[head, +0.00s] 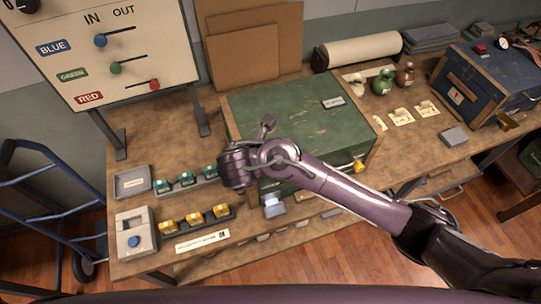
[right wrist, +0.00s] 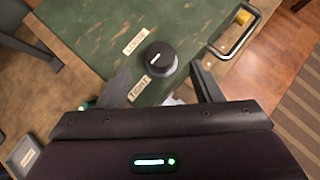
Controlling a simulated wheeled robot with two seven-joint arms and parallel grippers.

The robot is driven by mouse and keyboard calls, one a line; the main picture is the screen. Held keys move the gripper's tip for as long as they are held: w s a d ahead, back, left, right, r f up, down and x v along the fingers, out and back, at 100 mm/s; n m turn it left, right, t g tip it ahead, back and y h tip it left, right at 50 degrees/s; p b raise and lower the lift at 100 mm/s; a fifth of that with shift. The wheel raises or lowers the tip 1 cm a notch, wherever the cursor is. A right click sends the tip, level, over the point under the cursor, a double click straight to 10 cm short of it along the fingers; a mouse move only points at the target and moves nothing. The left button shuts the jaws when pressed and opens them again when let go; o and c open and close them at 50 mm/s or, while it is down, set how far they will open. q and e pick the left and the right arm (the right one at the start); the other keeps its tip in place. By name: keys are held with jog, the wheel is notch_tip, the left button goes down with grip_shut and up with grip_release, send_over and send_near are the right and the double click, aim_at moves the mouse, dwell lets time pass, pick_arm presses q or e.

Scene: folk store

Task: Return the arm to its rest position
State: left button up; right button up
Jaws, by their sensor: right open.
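My right arm comes in from the right in the head view and reaches over the green case (head: 290,115). Its dark wrist end (head: 238,166) is at the case's front left corner; the fingers cannot be made out there. In the right wrist view my right gripper (right wrist: 160,78) is open. Its two dark fingers stand apart, with a black round knob (right wrist: 158,57) on the green case top showing between and beyond them. The knob has a white mark and two small paper labels beside it. Nothing is seen held. My left gripper is not in view.
Yellow blocks (head: 194,220) and green blocks (head: 186,178) sit in racks at the front left. A sign board with sliders (head: 110,45) stands behind. A blue case (head: 492,80) is at the right. A blue hand truck (head: 50,190) stands left of the bench.

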jog(key=s+m+g+y, duration=0.35)
jog(key=s+m, duration=0.35)
jog(key=m, duration=0.4)
jog(key=s+d+m, duration=0.4)
jog(key=d+m, duration=0.5)
jog(key=s+d+m, duration=0.5)
jog(key=d+m, duration=0.4)
notch_tip(320, 180, down, 40)
jog(key=s+g+b, duration=0.2)
jog(key=b, duration=0.6)
pick_arm(q)
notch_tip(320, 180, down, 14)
jog(key=b, duration=0.6)
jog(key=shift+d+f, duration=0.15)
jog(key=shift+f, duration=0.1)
pick_arm(e)
jog(key=s+d+f, duration=0.2)
jog(key=s+f, duration=0.7)
jog(key=f, duration=0.2)
jog(key=s+d+f+g, duration=0.1)
jog(key=s+d+f, duration=0.1)
jog(key=s+f, duration=0.8)
notch_tip(320, 180, down, 2)
jog(key=shift+s+f+n, duration=0.2)
jog(key=shift+s+n, duration=0.05)
jog(key=shift+n, duration=0.15)
